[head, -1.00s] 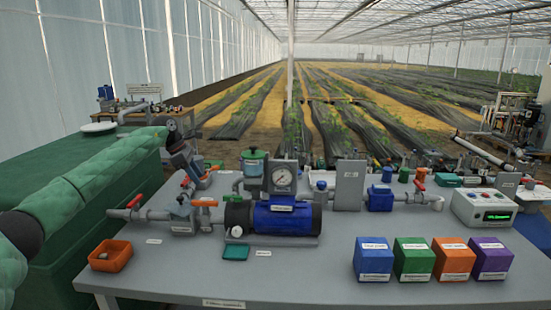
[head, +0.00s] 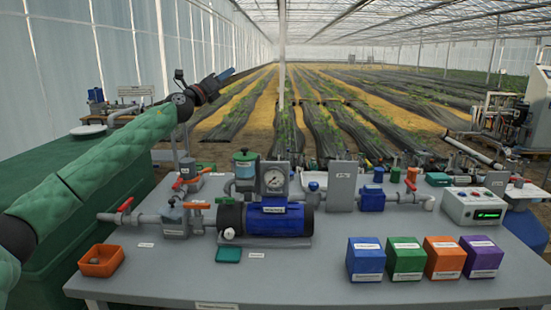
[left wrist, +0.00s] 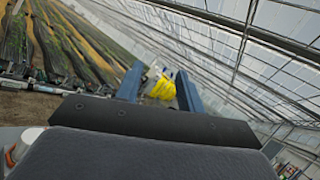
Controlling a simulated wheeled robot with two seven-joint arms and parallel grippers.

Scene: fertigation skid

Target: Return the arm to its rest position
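My left arm, in a green sleeve, reaches in from the left in the head view. Its gripper (head: 224,75) is raised, pointing up and to the right, well above the bench and clear of everything on it. In the left wrist view the two blue fingers of this gripper (left wrist: 159,88) stand apart. A yellow thing shows in the gap, seemingly in the background, and nothing appears held. My right gripper is in neither view.
The grey bench (head: 330,270) carries a blue pump (head: 272,218), a pressure gauge (head: 274,180), red-handled valves, an orange tray (head: 101,262), several coloured boxes and a controller (head: 480,207). The air above the bench is clear.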

